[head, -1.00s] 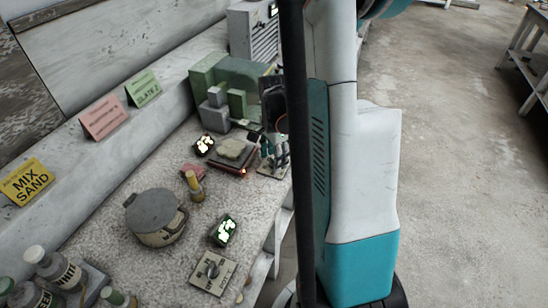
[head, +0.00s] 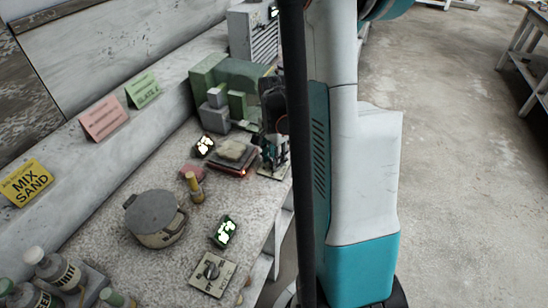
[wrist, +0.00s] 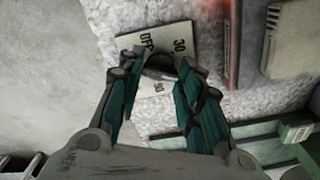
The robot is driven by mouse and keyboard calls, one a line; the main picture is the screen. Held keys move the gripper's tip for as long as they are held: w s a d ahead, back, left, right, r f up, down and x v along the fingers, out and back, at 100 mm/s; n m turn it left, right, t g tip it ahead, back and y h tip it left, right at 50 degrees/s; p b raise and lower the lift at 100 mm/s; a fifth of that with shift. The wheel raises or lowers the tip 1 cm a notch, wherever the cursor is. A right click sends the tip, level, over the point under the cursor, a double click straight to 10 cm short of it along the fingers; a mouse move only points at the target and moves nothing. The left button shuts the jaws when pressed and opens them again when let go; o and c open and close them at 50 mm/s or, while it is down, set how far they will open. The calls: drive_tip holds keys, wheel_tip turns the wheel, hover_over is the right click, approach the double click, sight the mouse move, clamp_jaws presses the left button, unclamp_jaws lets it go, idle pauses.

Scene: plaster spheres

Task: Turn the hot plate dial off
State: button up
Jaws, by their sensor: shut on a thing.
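The dial (wrist: 160,67) is a dark knob on a pale square plate (wrist: 131,42) marked OFF, 30 and another number. In the wrist view my gripper (wrist: 158,76) has its two green-padded fingers on either side of the knob, shut on it. The fingers hide part of the knob, so I cannot tell where it points. In the head view my gripper (head: 272,150) is low over this plate, beside the hot plate (head: 222,165), partly hidden by a black post. The hot plate carries a pale slab (head: 234,150) and glows red at its front right corner.
A second dial plate (head: 212,273) lies near the front edge. Green and grey blocks (head: 235,80) stand behind my gripper. Bottles (head: 62,272) are at lower left.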

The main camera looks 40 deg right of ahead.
drive_tip(key=n, duration=0.7)
drive_tip(key=n+b, duration=0.1)
drive_tip(key=n, duration=0.5)
drive_tip(key=shift+n, duration=0.3)
drive_tip(key=n, duration=1.2)
drive_tip(key=shift+n, duration=0.3)
drive_tip(key=o, duration=1.1)
drive_tip(key=shift+c, duration=0.2)
